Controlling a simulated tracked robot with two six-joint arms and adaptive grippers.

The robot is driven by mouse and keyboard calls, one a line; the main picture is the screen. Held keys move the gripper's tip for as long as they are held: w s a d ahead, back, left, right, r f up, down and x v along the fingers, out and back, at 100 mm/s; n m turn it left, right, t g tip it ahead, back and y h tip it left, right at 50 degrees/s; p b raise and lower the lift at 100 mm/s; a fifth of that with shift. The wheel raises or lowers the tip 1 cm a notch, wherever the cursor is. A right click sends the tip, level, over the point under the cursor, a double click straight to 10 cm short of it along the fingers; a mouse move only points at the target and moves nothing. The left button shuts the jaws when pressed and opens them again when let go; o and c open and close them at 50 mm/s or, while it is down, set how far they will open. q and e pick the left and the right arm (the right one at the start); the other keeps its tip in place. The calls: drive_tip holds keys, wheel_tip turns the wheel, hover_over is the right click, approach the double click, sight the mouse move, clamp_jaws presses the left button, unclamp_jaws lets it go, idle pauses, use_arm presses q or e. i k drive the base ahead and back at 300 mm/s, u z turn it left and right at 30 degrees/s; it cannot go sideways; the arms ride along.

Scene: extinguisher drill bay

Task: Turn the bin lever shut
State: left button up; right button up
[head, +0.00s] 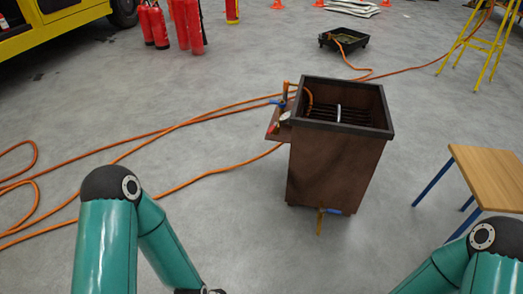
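A tall brown bin (330,170) with a black rim stands upright on the floor right of centre. A brass fitting with a blue lever (334,212) sits low on its front; the lever points right, roughly level. On a small side shelf (277,124) at the bin's left, a second blue lever (279,101) sits on an upright orange pipe, beside a small gauge and a red part. Which one is the bin lever I cannot tell for sure. My teal arms show at the bottom left and bottom right, apart from the bin.
Orange hoses (180,125) run across the floor left of and behind the bin. A wooden-topped table (490,176) with blue legs stands at the right. Red extinguishers (187,25), a black tray (344,40) and a yellow ladder (480,45) are farther back. The floor before the bin is clear.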

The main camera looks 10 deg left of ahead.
sight(270, 131)
drive_tip(key=u, duration=0.1)
drive_tip(key=k, duration=0.35)
drive_tip(key=u, duration=0.65)
drive_tip(key=i, duration=0.9)
drive_tip(key=u, duration=0.1)
